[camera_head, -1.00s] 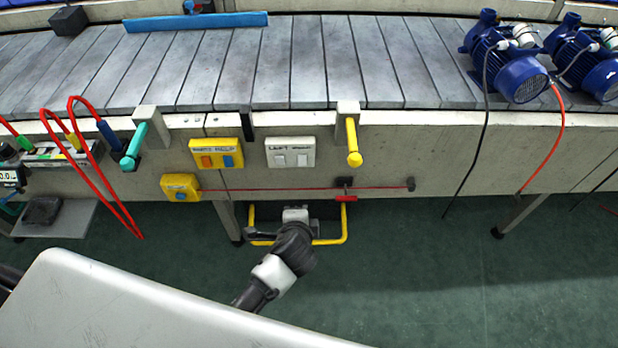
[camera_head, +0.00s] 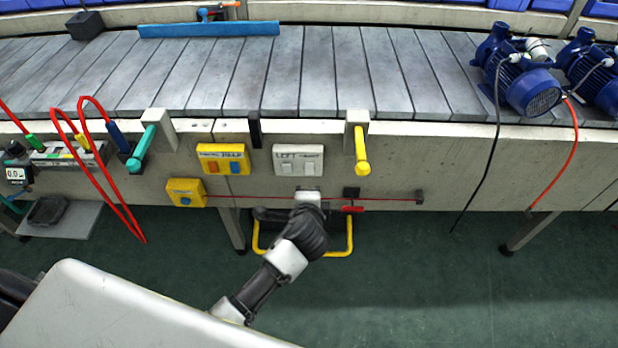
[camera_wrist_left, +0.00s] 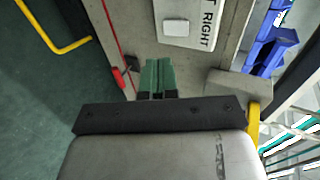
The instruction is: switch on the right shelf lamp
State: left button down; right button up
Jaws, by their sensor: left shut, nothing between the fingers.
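A white switch panel (camera_head: 298,160) with two rockers, lettered LEFT and a second word, is on the front face of the conveyor. Its right rocker (camera_head: 309,169) is below the second word. In the left wrist view the panel's end reads RIGHT, with one white rocker (camera_wrist_left: 175,27) beside the lettering. My left gripper (camera_head: 308,194) is just below the panel in the head view; its fingertips are hard to make out there. In the wrist view its green fingers (camera_wrist_left: 157,78) are shut and empty, apart from the rocker. My right gripper is not in view.
A yellow two-button box (camera_head: 223,159) is left of the panel, and a yellow handle (camera_head: 362,150) sticks out to its right. A red cord (camera_head: 385,198) runs below, with a red tag (camera_head: 352,209). A yellow floor bar (camera_head: 350,240) is under the conveyor.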

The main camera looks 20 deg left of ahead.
aim_at(309, 172)
pick_arm(q)
jog(key=x, duration=0.5)
jog(key=b+x, duration=0.1)
jog(key=x, duration=0.2)
jog(key=shift+a+r, duration=0.1)
jog(key=shift+r, duration=0.2)
jog(key=shift+w+a, duration=0.1)
jog(key=shift+w, duration=0.45)
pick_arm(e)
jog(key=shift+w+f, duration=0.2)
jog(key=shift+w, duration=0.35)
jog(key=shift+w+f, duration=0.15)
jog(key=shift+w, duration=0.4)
pick_arm(q)
jog(key=shift+f, duration=0.1)
jog(key=shift+f+b, duration=0.1)
jog(key=shift+b, duration=0.25)
jog(key=shift+w+b, duration=0.15)
jog(key=shift+b, duration=0.3)
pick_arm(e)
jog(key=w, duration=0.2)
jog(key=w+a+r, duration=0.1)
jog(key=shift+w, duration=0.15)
pick_arm(q)
jog(key=shift+a, duration=0.1)
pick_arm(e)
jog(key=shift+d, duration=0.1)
